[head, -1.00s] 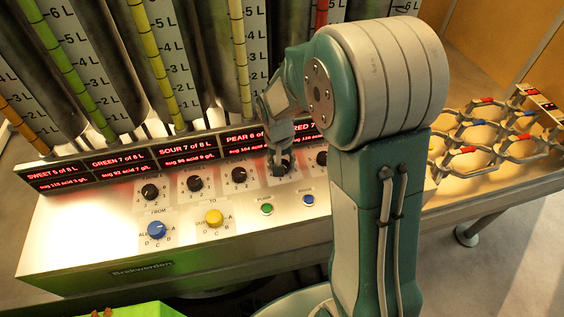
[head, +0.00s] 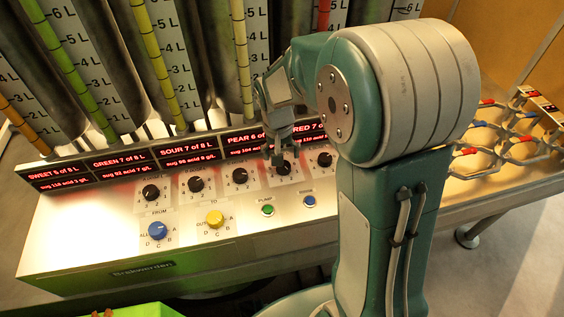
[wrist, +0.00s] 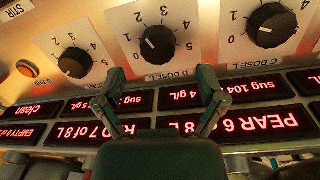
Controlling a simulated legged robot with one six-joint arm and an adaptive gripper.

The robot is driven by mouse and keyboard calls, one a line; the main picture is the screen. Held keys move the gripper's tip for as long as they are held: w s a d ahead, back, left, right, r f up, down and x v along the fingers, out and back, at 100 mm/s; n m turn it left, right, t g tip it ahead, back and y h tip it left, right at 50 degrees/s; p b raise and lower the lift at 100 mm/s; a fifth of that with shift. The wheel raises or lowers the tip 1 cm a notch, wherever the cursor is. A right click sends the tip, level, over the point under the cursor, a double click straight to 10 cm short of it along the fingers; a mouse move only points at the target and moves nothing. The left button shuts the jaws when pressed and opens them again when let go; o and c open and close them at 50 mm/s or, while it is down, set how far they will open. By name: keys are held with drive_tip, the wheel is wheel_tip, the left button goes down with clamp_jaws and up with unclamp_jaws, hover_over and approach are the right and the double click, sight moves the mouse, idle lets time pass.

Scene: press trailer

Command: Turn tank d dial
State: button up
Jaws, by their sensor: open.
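The tank D dial is a black round knob on a white plate marked "D DOSE L"; it shows in the wrist view (wrist: 157,43) at upper centre and in the head view (head: 284,168). Its white mark points to the low end of its 0 to 5 scale. My gripper (wrist: 162,73) is open and empty, its two fingers spread apart, with the dial beyond and between the tips. In the head view my gripper (head: 275,160) is just at the dial's upper left, pointing down; whether it touches is unclear.
Similar black dials (wrist: 75,62) (wrist: 270,25) stand on both sides. Red-lettered displays (head: 195,156) run behind them, below upright tanks. In front are a blue knob (head: 157,231), a yellow knob (head: 215,219), a green button (head: 267,210) and a blue button (head: 309,201).

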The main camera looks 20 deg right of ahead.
wheel_tip(320, 180, up, 8)
drive_tip(key=shift+a+f, duration=0.2)
drive_tip(key=shift+a, duration=0.15)
drive_tip(key=s+r+n+t, duration=0.1)
drive_tip(key=s+r+t, duration=0.2)
drive_tip(key=s, duration=0.6)
drive_tip(key=s+d+r+n+t, duration=0.1)
drive_tip(key=s+r, duration=0.4)
drive_tip(key=s, duration=0.5)
drive_tip(key=shift+r+n+t+y, duration=0.15)
drive_tip(key=shift+n+t+y, duration=0.3)
drive_tip(key=shift+t, duration=0.45)
drive_tip(key=shift+d, duration=0.15)
